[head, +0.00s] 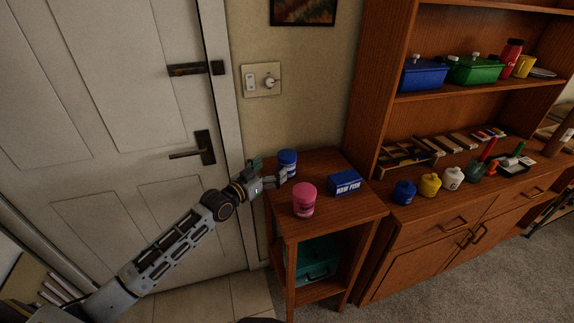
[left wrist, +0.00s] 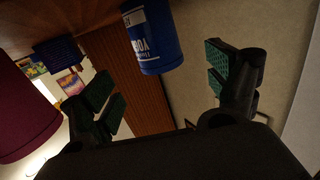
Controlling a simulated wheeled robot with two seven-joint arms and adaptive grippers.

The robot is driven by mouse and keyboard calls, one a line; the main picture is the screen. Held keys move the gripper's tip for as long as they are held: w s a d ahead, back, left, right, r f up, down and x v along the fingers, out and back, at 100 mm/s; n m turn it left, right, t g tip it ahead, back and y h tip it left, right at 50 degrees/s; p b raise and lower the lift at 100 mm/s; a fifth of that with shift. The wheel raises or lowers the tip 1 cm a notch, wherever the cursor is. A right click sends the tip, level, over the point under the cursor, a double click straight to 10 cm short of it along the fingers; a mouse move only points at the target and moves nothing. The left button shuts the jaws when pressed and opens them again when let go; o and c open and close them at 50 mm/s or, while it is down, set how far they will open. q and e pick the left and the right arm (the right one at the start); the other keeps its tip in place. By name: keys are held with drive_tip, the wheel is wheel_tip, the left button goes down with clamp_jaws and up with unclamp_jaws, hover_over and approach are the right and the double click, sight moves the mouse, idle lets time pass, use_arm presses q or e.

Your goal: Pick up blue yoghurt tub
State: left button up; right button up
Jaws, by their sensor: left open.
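The blue yoghurt tub (head: 288,159) stands upright at the back left of the small wooden side table (head: 335,214). It also shows in the left wrist view (left wrist: 153,40), with white lettering on its side. My left gripper (head: 278,174) is at the table's left edge, close to the tub. In the left wrist view my left gripper (left wrist: 165,88) is open, and the tub appears beyond and between its green-padded fingers. I cannot tell whether a finger touches it. My right gripper is not in view.
A pink tub (head: 304,200) stands near the table's front left, close to my left gripper. A blue box (head: 344,183) lies to its right. The door (head: 100,130) and wall (head: 265,120) are behind. A wooden cabinet (head: 425,222) with jars stands at the right.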

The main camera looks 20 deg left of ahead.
sight(287, 156)
use_arm(q)
drive_tip(key=shift+x, duration=1.85)
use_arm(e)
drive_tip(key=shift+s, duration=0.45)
use_arm(q)
drive_tip(key=shift+w, duration=0.1)
drive_tip(key=shift+w+d+r, duration=0.15)
drive_tip(key=shift+w+d, duration=0.15)
drive_tip(key=shift+w, duration=0.35)
drive_tip(key=shift+w+d+r, duration=0.15)
drive_tip(key=shift+w+d, duration=0.15)
drive_tip(key=shift+w, duration=0.35)
drive_tip(key=shift+x, duration=0.8)
drive_tip(key=shift+w+d+f, duration=0.1)
drive_tip(key=shift+w, duration=0.15)
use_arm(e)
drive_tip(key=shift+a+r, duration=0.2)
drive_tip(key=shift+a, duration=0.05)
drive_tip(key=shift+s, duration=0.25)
